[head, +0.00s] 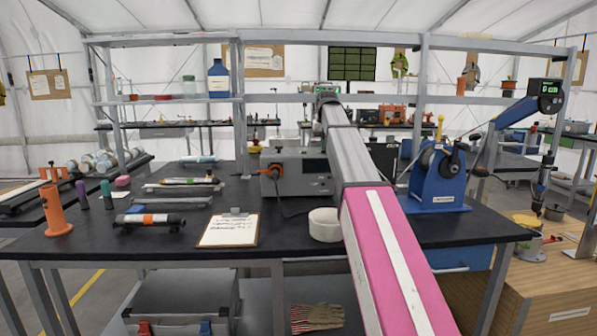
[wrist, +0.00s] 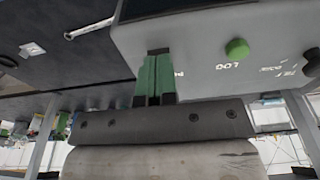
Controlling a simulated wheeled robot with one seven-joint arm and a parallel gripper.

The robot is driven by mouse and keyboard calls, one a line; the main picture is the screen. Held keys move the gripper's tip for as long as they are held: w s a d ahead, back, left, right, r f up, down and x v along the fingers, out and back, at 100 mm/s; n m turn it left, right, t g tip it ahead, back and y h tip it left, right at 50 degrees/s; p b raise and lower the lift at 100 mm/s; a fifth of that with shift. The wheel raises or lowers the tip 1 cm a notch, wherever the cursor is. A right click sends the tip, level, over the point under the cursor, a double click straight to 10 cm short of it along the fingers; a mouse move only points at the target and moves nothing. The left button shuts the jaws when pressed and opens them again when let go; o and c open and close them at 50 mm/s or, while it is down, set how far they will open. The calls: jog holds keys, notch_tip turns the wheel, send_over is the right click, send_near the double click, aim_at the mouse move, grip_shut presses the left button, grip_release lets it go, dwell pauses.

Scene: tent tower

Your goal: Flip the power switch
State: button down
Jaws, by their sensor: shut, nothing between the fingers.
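A grey instrument box (head: 290,185) stands on the black bench in the head view, with a dark display window on its front. In the wrist view, the box (wrist: 200,30) fills the upper right. Its visible face carries a green round button (wrist: 237,48), white lettering and a black knob (wrist: 312,62) at the right edge. My gripper (wrist: 155,58) has green fingers, shut and empty, with their tips at or very near this face. A small dark part shows at the fingertips; I cannot tell whether it is the power switch. The fingers hide part of the lettering. The head view hides the fingertips.
A clipboard (head: 229,231), a white roll (head: 324,225) and a blue machine (head: 437,170) are on the bench around the box. An orange cylinder holder (head: 55,210) stands at the left. Shelf posts and a shelf rise behind the bench.

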jog(key=shift+f, duration=0.25)
jog(key=shift+r, duration=3.5)
